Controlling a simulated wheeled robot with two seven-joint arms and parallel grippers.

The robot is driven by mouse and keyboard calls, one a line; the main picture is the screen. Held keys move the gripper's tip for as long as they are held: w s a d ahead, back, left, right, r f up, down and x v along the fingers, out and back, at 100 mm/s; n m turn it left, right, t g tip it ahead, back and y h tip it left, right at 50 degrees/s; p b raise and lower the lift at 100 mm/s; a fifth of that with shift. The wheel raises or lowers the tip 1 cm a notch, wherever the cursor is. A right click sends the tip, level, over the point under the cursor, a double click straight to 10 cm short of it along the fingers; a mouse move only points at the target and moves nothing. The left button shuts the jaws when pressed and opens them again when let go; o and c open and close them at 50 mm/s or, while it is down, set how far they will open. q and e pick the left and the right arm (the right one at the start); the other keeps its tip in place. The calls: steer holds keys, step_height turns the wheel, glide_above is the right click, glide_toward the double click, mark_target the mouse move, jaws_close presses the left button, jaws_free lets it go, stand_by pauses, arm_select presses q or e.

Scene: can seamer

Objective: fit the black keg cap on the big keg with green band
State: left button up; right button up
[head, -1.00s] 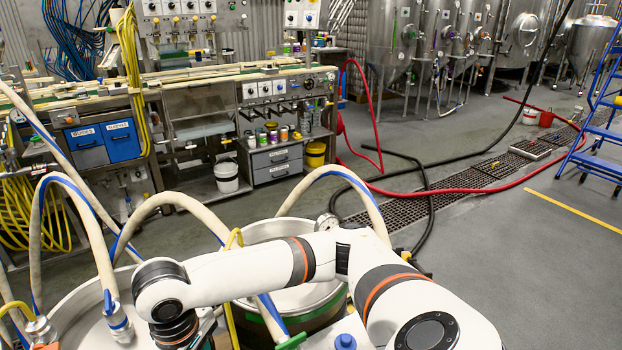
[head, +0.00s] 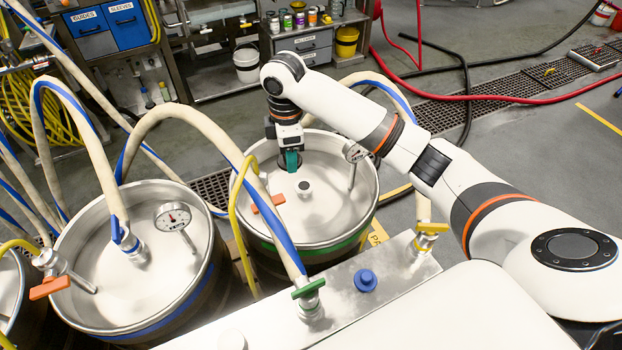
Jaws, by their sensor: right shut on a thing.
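The big keg with the green band (head: 318,250) stands in the middle of the head view, with a shiny steel top. A short fitting with a dark centre (head: 304,188) stands up from the middle of that top. My right gripper (head: 290,163) points down over the back left part of the keg top, up and left of the fitting in the picture. It is shut on a dark thing, apparently the black keg cap (head: 283,164), largely hidden by the fingers. The cap is apart from the fitting. My left gripper is not in view.
A gauge (head: 355,152) and an orange handle (head: 268,203) stand on the green-banded keg's top. A yellow hose (head: 233,215) and a thick cream hose with a blue stripe (head: 262,205) pass at its left. A blue-banded keg (head: 150,327) stands left.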

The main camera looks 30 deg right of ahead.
steer(key=w+d+f+n, duration=0.2)
steer(key=w+d+n, duration=0.1)
steer(key=n, duration=0.3)
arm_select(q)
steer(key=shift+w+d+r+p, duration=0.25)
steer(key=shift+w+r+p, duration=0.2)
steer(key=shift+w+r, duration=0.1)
arm_select(e)
steer(key=n, duration=0.6)
glide_toward(304, 185)
step_height(304, 185, down, 6)
steer(key=shift+s+f, duration=0.1)
steer(key=shift+f, duration=0.15)
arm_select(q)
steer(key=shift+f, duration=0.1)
arm_select(e)
steer(key=shift+f, duration=0.15)
steer(key=o, duration=1)
steer(key=shift+c, duration=0.2)
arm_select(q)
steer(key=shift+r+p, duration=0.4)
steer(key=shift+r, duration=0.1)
arm_select(e)
step_height(304, 185, up, 12)
steer(key=shift+r, duration=0.2)
